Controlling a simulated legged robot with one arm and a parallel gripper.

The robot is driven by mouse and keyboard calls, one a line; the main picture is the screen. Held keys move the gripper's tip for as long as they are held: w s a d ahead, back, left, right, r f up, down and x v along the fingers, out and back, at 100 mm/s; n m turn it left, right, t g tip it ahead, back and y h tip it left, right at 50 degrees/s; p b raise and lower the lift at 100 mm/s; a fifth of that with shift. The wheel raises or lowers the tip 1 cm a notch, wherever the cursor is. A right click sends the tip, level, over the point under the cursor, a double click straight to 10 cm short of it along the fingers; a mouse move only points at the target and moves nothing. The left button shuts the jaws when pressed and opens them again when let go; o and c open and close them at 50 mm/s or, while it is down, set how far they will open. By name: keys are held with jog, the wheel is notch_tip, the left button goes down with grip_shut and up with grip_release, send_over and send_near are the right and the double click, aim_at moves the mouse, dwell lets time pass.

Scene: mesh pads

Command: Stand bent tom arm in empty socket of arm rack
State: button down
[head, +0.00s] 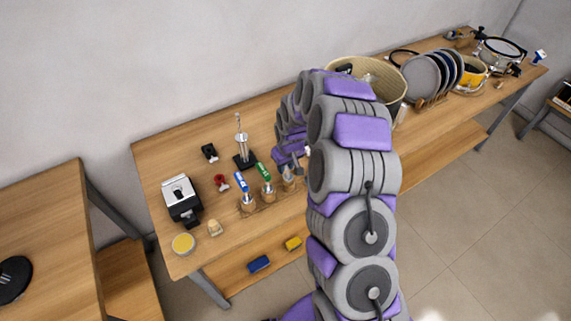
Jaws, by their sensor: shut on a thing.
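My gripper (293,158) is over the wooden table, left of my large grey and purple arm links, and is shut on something. The held piece is mostly hidden by the gripper and arm, so I cannot make out a bent tom arm. A low wooden rack (267,207) with round holders stands just below and left of my gripper. A blue-and-white piece (242,182) and a green-and-white piece (264,171) stand in two of its holders. The right holder (289,183) is right under my gripper, and I cannot tell whether it is empty.
A silver rod on a black base (241,148) stands behind the rack. Black and red clamps, a black-and-silver box (181,199) and a yellow round tin (183,244) lie to the left. A woven basket (385,72), upright discs (422,76) and drums stand right.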

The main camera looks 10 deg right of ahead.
jog(key=shift+f, duration=0.6)
jog(key=c, duration=0.8)
grip_release()
jog(key=shift+r, duration=0.1)
jog(key=r, duration=0.5)
jog(key=s+r+p, duration=0.1)
jog(key=r, duration=0.5)
jog(key=s+d+r, duration=0.1)
jog(key=r, duration=0.5)
jog(key=shift+s+p, duration=0.25)
jog(key=shift+p, duration=0.1)
jog(key=shift+a, duration=0.1)
jog(key=s+a+r+m+g+b, duration=0.1)
jog(key=s+r, duration=0.3)
jog(key=s, duration=0.6)
jog(key=s+a+r+g, duration=0.1)
jog(key=s+r, duration=0.3)
jog(key=s, duration=0.6)
jog(key=s+m, duration=0.1)
jog(key=s, duration=0.5)
jog(key=s+g, duration=0.1)
jog(key=s, duration=0.6)
jog(key=s+d+m+b, duration=0.1)
jog(key=s, duration=0.5)
jog(key=shift+s+d+r+m+g+h, duration=0.1)
jog(key=shift+s+r+m+g+h, duration=0.2)
jog(key=shift+s+r, duration=0.1)
